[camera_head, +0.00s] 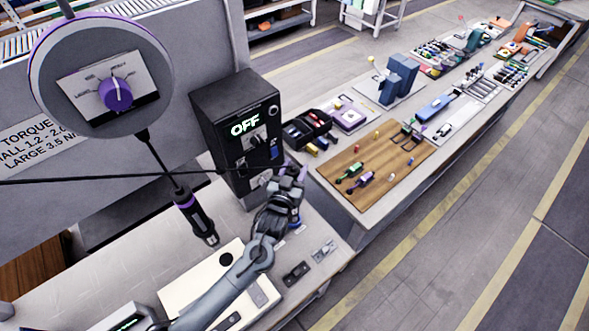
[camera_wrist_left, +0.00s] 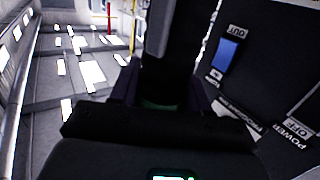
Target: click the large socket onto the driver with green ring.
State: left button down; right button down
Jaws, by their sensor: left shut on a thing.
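My left gripper (camera_head: 291,172) is beside the front of a black control box in the head view. In the left wrist view the gripper (camera_wrist_left: 160,92) is shut on a dark upright tool (camera_wrist_left: 168,45) with a dim green band at its base, seemingly the driver with the green ring. The tool's far end is out of the picture. A dark cable runs from the left edge toward the gripper in the head view. I cannot make out the large socket for certain. My right gripper is not in view.
The black box (camera_head: 235,110) reads OFF. A purple-ringed driver (camera_head: 193,217) hangs from a cable left of my arm. A dark block (camera_head: 296,273) and a metal block (camera_head: 324,250) lie on the bench (camera_head: 325,282). A wooden board (camera_head: 400,175) holds small tools farther right.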

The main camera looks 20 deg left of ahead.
pick_arm(q)
jog(key=shift+f, duration=0.3)
jog(key=shift+f+b, duration=0.75)
jog(key=shift+f, duration=0.2)
jog(key=shift+f+b, duration=0.35)
jog(key=shift+f, duration=0.25)
dwell(1.1)
notch_tip(320, 180, up, 8)
jog(key=p, duration=0.7)
jog(key=shift+f, duration=0.2)
jog(key=shift+r, duration=0.1)
dwell(0.3)
